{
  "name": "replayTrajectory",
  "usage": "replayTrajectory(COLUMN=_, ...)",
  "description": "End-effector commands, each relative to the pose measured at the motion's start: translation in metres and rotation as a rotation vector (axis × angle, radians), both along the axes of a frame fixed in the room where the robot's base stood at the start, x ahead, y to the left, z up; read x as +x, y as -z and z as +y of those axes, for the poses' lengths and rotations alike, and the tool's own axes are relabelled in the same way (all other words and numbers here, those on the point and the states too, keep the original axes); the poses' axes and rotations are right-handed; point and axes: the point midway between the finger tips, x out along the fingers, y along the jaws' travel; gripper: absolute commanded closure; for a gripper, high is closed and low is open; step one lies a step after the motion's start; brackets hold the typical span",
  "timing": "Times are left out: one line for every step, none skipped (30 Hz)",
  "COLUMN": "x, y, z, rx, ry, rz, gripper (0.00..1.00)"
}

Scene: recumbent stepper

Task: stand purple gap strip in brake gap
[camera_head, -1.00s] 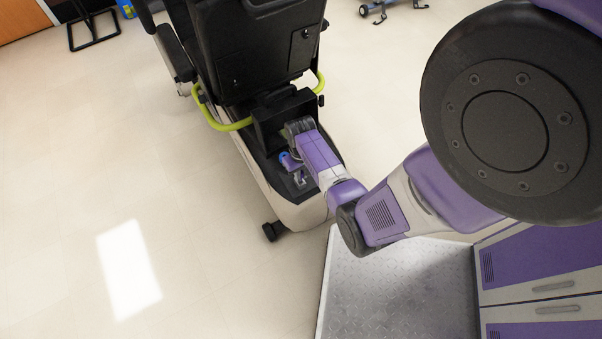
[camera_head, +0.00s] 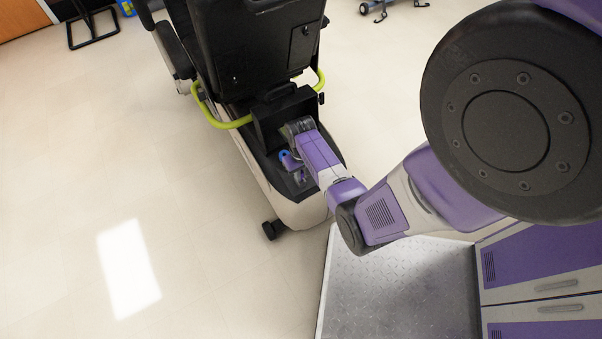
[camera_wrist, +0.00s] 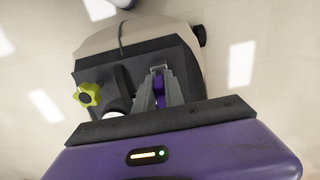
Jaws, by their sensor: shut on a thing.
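In the wrist view my gripper (camera_wrist: 159,92) is shut on the purple gap strip (camera_wrist: 161,88), which shows as a narrow purple piece between the grey fingers. The strip's far end is close to a small silver bracket (camera_wrist: 159,67) on the stepper's dark rear deck. I cannot tell whether the strip is inside the brake gap or only above it. In the head view my gripper is low over the rear deck of the stepper (camera_head: 250,50), and my wrist hides most of the fingers and the strip.
A yellow-green star knob (camera_wrist: 88,94) sits on the deck beside the fingers. A yellow-green handle bar (camera_head: 228,124) curves around the seat's back. A black box-like part (camera_head: 284,108) rises close to my wrist. The floor to the left is clear.

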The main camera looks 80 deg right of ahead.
Motion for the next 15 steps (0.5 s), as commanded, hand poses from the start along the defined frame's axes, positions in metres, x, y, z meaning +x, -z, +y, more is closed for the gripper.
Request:
replayTrajectory(x=0.0001, y=0.0016, z=-0.0001, rx=0.000, ry=0.000, rz=0.000, gripper=1.00)
replayTrajectory(x=0.0001, y=0.0022, z=-0.0001, rx=0.000, ry=0.000, rz=0.000, gripper=1.00)
replayTrajectory(x=0.0001, y=0.0029, z=-0.0001, rx=0.000, ry=0.000, rz=0.000, gripper=1.00)
replayTrajectory(x=0.0001, y=0.0035, z=-0.0001, rx=0.000, ry=0.000, rz=0.000, gripper=1.00)
replayTrajectory(x=0.0001, y=0.0040, z=-0.0001, rx=0.000, ry=0.000, rz=0.000, gripper=1.00)
replayTrajectory(x=0.0001, y=0.0047, z=-0.0001, rx=0.000, ry=0.000, rz=0.000, gripper=1.00)
replayTrajectory(x=0.0001, y=0.0053, z=-0.0001, rx=0.000, ry=0.000, rz=0.000, gripper=1.00)
replayTrajectory(x=0.0001, y=0.0058, z=-0.0001, rx=0.000, ry=0.000, rz=0.000, gripper=1.00)
replayTrajectory(x=0.0001, y=0.0066, z=-0.0001, rx=0.000, ry=0.000, rz=0.000, gripper=1.00)
replayTrajectory(x=0.0001, y=0.0071, z=-0.0001, rx=0.000, ry=0.000, rz=0.000, gripper=1.00)
replayTrajectory(x=0.0001, y=0.0077, z=-0.0001, rx=0.000, ry=0.000, rz=0.000, gripper=1.00)
replayTrajectory(x=0.0001, y=0.0084, z=-0.0001, rx=0.000, ry=0.000, rz=0.000, gripper=1.00)
replayTrajectory(x=0.0001, y=0.0090, z=-0.0001, rx=0.000, ry=0.000, rz=0.000, gripper=1.00)
replayTrajectory(x=0.0000, y=0.0095, z=-0.0001, rx=0.000, ry=0.000, rz=0.000, gripper=1.00)
replayTrajectory(x=0.0000, y=0.0102, z=-0.0001, rx=0.000, ry=0.000, rz=0.000, gripper=1.00)
